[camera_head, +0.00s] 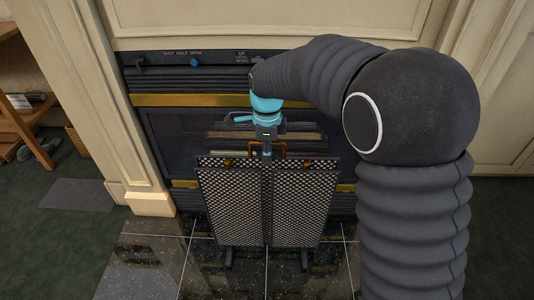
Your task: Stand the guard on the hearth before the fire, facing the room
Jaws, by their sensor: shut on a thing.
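The guard (232,203) is a dark framed mesh screen with two panels, small brass fittings and a brass handle at the top middle. It is upright in front of the fire (160,135), a dark fireplace with brass bands. Its feet appear at or just above the black tiled hearth (150,262); I cannot tell whether they touch. My gripper (267,152) comes down over the guard's top middle and is shut on it at the handle. My gripper's fingertips are partly hidden.
A cream surround (72,75) frames the fire. A wooden shelf (22,115) stands at the far left, with a grey mat (77,195) on the green carpet. Bare hearth tiles lie left of the guard. My arm hides much of the right side.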

